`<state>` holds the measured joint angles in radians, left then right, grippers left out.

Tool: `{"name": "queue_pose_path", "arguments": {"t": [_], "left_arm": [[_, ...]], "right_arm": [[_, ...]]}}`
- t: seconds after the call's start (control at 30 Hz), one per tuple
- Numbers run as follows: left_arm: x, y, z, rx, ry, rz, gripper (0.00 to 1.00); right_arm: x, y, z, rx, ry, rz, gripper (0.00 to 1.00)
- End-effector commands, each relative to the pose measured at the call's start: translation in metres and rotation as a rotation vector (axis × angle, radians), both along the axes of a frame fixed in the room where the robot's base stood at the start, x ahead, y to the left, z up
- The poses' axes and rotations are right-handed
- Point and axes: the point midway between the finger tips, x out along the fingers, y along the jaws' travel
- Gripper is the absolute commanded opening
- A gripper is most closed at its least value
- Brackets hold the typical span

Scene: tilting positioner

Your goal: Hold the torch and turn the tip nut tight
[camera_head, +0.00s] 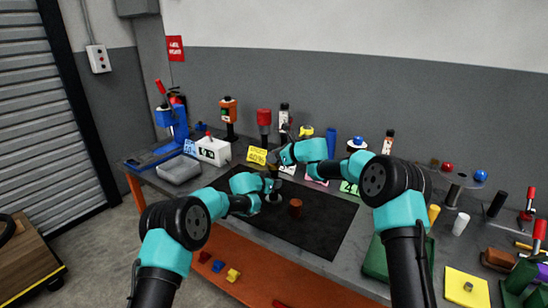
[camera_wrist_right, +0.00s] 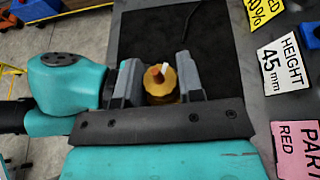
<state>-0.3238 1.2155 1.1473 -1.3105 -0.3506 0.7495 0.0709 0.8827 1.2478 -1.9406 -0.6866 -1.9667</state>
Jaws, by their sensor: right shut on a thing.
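A gold, ridged round tip nut (camera_wrist_right: 160,88) with a small orange and white piece at its middle sits between the grey fingers of my right gripper (camera_wrist_right: 157,82) in the right wrist view. The right gripper is shut on it. In the head view, my right gripper (camera_head: 277,160) reaches in over the back of the black mat, and the nut is too small to make out. My left gripper (camera_head: 268,187) is just below it, over the mat, its fingers too small to read. The torch body is not clearly seen; the grippers and the nut hide it.
A brown cylinder (camera_head: 296,208) stands on the black mat (camera_head: 325,226), whose front right part is clear. Behind are a blue press (camera_head: 175,122), a white box (camera_head: 213,151), label cards and several bottles. A green box (camera_head: 376,258) and a yellow plate (camera_head: 466,288) lie at right.

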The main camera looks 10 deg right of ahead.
Motion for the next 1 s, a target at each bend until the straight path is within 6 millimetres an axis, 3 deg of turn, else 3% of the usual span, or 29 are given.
{"name": "queue_pose_path", "arguments": {"t": [0.5, 1.0], "left_arm": [[-0.0019, -0.0027, -0.0011, 0.002, -0.001, -0.006, 0.04], [-0.002, -0.0026, -0.0024, 0.005, 0.0, -0.007, 0.04]], "right_arm": [[0.0012, 0.0001, 0.0054, 0.004, -0.01, -0.229, 0.11], [-0.0003, -0.0005, 0.0041, -0.002, -0.003, -0.326, 0.11]]}}
